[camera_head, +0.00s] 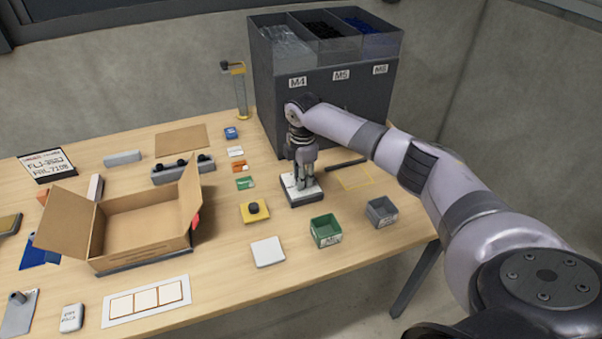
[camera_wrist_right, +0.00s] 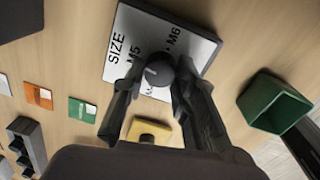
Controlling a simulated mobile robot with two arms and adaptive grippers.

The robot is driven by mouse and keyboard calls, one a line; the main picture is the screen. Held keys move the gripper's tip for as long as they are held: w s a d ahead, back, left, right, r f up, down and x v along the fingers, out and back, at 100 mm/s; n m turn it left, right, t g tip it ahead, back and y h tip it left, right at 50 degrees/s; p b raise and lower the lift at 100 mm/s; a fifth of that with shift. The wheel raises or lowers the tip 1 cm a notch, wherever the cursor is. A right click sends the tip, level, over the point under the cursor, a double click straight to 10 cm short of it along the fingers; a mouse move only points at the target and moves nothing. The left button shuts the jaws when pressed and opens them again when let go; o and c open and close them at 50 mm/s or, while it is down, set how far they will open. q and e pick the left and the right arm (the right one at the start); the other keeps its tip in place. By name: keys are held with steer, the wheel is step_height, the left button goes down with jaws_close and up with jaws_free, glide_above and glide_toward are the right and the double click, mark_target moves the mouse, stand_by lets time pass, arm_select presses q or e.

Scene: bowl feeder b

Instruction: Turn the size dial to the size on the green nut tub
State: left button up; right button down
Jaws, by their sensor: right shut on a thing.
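The size dial's white plate (camera_head: 301,187) sits on the table below the hopper. In the right wrist view the plate (camera_wrist_right: 122,40) reads SIZE, M5 and M6; another mark beside the knob is mostly covered. My right gripper (camera_head: 301,178) points down over it. Its fingers (camera_wrist_right: 155,85) are shut on the dark round knob (camera_wrist_right: 158,72), which has a pale pointer mark; which size it points at I cannot tell. The green nut tub (camera_head: 325,231) stands right of and in front of the dial, its label too small to read. My left gripper is out of view.
A dark hopper (camera_head: 330,100) labelled M4, M5, M6 stands behind. A grey tub (camera_head: 382,212) is right of the green one. A yellow block with a black button (camera_head: 254,211) and a white pad (camera_head: 267,251) lie left. An open carton (camera_head: 140,232) is further left.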

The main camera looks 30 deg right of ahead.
steer(key=m+p, duration=0.3)
steer(key=shift+a+r, duration=0.1)
steer(key=shift+r, duration=0.1)
steer(key=m+p, duration=0.4)
steer(key=m, duration=0.1)
steer(key=m+p, duration=0.2)
steer(key=m, duration=0.2)
steer(key=shift+w+f+h, duration=0.1)
steer(key=shift+h, duration=0.2)
steer(key=shift+w+m+g+p, duration=0.1)
steer(key=shift+m+g+p, duration=0.4)
steer(key=shift+m, duration=1.7)
steer(key=shift+f+m, duration=0.1)
steer(key=shift+m, duration=0.2)
steer(key=c, duration=1.3)
jaws_free()
